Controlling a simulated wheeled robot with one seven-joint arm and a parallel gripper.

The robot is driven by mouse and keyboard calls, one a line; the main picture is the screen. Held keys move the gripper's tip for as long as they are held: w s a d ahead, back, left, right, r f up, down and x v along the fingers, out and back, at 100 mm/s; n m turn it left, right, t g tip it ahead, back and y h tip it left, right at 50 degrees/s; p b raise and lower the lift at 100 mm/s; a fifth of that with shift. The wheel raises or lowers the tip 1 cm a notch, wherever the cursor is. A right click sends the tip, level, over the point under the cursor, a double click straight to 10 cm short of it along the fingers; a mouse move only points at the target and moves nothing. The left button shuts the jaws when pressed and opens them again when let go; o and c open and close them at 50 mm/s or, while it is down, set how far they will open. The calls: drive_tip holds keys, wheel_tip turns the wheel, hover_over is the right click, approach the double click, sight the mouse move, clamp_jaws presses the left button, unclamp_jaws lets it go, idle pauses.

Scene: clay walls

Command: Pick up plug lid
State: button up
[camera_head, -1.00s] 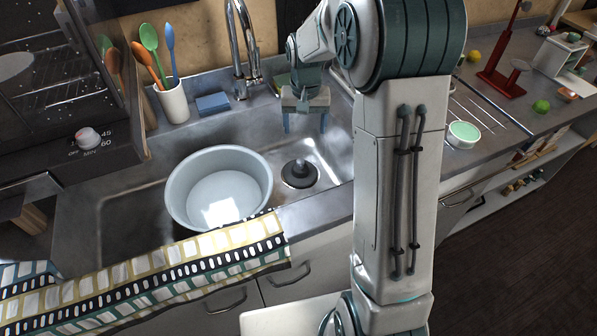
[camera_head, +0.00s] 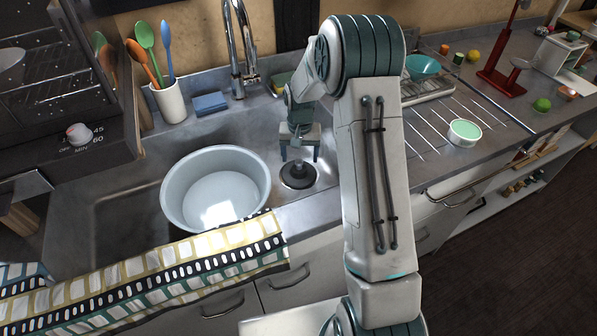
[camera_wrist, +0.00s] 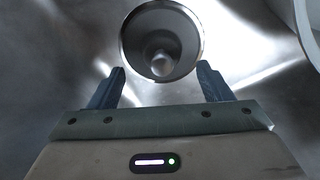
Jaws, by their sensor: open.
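The plug lid (camera_head: 298,174) is a dark round disc with a raised knob, lying at the drain in the sink basin. In the wrist view the plug lid (camera_wrist: 162,42) shows as a round rimmed shape with a pale knob at its middle, just ahead of the fingertips. My gripper (camera_head: 299,156) is just above and behind the lid, pointing down. In the wrist view my gripper (camera_wrist: 160,82) is open, its two blue-grey fingers apart with nothing between them. I cannot tell the exact height above the lid.
A large pale basin (camera_head: 176,200) stands in the sink just left of the lid. The faucet (camera_head: 237,50) rises behind. A blue sponge (camera_head: 210,103) and a utensil cup (camera_head: 171,103) sit on the back ledge. A patterned cloth (camera_head: 150,268) hangs over the front edge.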

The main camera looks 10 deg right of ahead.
sight(299, 160)
wheel_tip(299, 160, down, 5)
drive_tip(key=shift+s+a+r, duration=0.1)
drive_tip(key=shift+a+r, duration=0.05)
drive_tip(key=c, duration=1.1)
drive_tip(key=shift+r, duration=0.15)
